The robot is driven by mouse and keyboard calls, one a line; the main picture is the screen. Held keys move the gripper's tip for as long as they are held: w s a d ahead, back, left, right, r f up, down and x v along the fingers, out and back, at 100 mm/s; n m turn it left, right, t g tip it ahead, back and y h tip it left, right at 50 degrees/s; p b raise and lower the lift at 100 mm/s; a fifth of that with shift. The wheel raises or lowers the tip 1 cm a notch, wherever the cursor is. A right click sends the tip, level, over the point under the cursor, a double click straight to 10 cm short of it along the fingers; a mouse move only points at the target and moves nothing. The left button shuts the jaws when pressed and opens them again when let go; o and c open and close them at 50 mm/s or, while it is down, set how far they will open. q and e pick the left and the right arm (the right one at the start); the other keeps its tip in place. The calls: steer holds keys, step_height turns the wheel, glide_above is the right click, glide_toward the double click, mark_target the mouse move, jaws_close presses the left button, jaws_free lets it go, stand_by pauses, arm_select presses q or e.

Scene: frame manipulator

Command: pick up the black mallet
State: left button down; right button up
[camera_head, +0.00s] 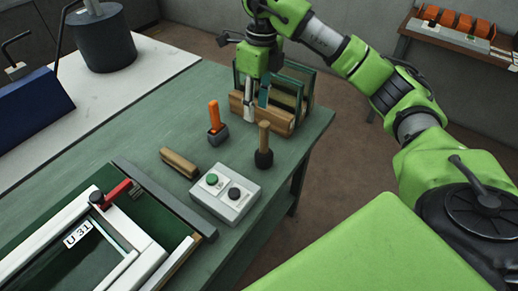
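The black mallet (263,157) stands on the green table near its right edge, black head down and wooden handle up. My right gripper (256,108) points down just behind the mallet, in front of the wooden rack. Its two fingers are apart, with nothing seen between them. The fingers look clear of the mallet's handle, though the exact depth gap is hard to tell. My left gripper is not in view.
A wooden rack (283,122) with upright frames stands close behind. An orange-handled tool (215,118), a wooden block (180,163) and a grey two-button box (225,195) are nearby. A white frame (137,240) with a red clamp lies at front left.

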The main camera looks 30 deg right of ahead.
mark_target(264, 123)
steer(key=shift+s+d+r+h, duration=0.1)
steer(key=shift+d+r+h, duration=0.05)
steer(key=shift+d, duration=0.3)
steer(key=shift+d+r+h, duration=0.15)
steer(key=shift+d, duration=0.3)
steer(key=shift+d+f, duration=0.15)
step_height(264, 123, down, 8)
steer(key=shift+s+p, duration=0.15)
steer(key=shift+p, duration=0.45)
steer(key=shift+s+f+p, duration=0.15)
steer(key=shift+f+p, duration=0.35)
steer(key=shift+f, duration=0.05)
step_height(264, 123, down, 3)
steer(key=shift+f+p, duration=0.2)
steer(key=shift+p, duration=0.6)
steer(key=shift+f, duration=0.35)
jaws_close()
